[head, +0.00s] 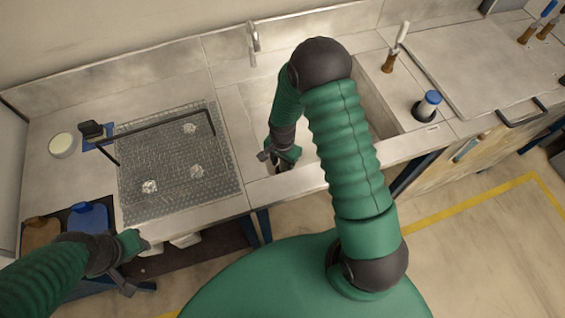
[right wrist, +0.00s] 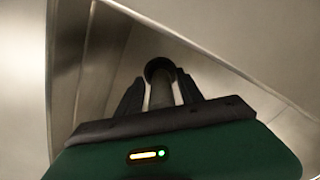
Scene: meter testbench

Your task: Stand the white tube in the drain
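My right gripper (head: 279,156) reaches down into the sink (head: 372,98), and its fingers point downward. In the right wrist view, its two dark fingers (right wrist: 160,92) flank a tube (right wrist: 162,90) that looks grey in the shade and appears gripped between them. A dark round shape (right wrist: 157,66) lies at the tube's far end. I cannot tell whether it is the drain or the tube's own end, nor whether the tube is inside the drain. My left gripper (head: 138,268) hangs in front of the bench at lower left, away from the sink. Its finger gap is unclear.
A faucet (head: 252,42) stands behind the sink. A brush (head: 396,50) and a blue-capped bottle (head: 428,104) stand right of it. A mesh mat (head: 150,150) with a black bar lies left. Blue (head: 88,222) and brown containers sit at the left front. The sink walls are close around my right gripper.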

